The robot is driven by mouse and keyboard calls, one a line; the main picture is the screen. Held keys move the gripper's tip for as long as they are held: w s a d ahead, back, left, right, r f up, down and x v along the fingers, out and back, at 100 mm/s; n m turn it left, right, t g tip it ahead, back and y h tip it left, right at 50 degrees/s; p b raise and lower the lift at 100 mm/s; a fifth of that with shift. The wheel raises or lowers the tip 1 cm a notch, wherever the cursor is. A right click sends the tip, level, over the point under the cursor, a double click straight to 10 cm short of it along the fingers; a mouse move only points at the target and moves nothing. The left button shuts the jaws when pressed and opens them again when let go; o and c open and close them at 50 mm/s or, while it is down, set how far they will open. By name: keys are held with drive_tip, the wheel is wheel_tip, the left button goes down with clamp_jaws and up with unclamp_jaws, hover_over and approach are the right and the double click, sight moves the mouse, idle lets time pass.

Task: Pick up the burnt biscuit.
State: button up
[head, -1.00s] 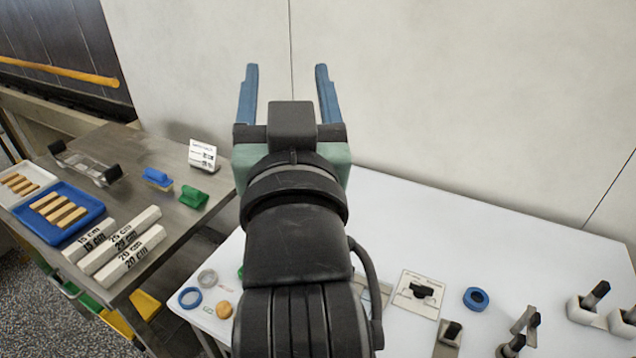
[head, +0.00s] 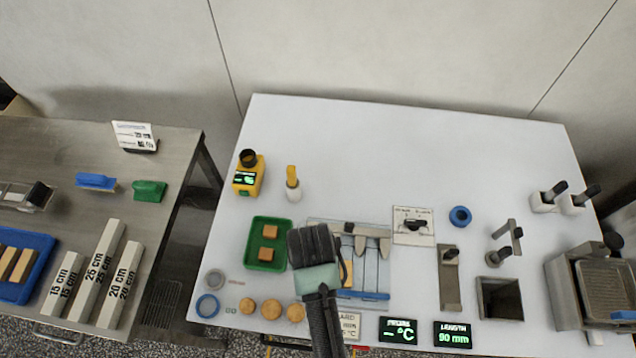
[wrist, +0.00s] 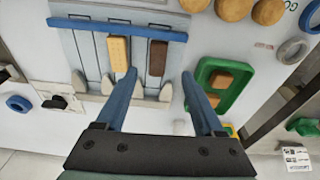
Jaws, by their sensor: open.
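The burnt biscuit (wrist: 157,57), a dark brown bar, lies in a lane of the grey-blue slatted rack (wrist: 88,52) in the wrist view. A golden biscuit (wrist: 118,52) lies in the neighbouring lane; it also shows in the head view (head: 347,274). My gripper (wrist: 158,80) is open and empty, its blue fingers apart. In the wrist view its tips appear just short of the burnt biscuit, one to each side; their height above the rack is unclear. In the head view my gripper (head: 312,249) hides the burnt biscuit and the rack's left part.
A green tray (head: 251,258) with two brown blocks sits left of the rack. Several round biscuits (head: 271,309) lie at the front edge. Pale upright pegs (wrist: 107,85) stand at the rack's end. A switch plate (head: 413,226) and blue ring (head: 460,216) lie right. The table's back is mostly clear.

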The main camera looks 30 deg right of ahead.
drive_tip(key=shift+w+d+f+p, duration=0.1)
drive_tip(key=shift+d+f+p, duration=0.1)
drive_tip(key=shift+f, duration=0.8)
drive_tip(key=shift+w+d+f+p, duration=0.1)
drive_tip(key=shift+w+f+p, duration=0.1)
drive_tip(key=shift+f, duration=0.75)
drive_tip(key=shift+w+d+f+p, duration=0.1)
drive_tip(key=shift+f+p, duration=0.1)
drive_tip(key=shift+f, duration=0.8)
drive_tip(key=c, duration=1.1)
drive_tip(key=shift+r, duration=0.1)
wheel_tip(320, 180, up, 10)
drive_tip(key=shift+f+b, duration=0.1)
drive_tip(key=shift+b, duration=0.4)
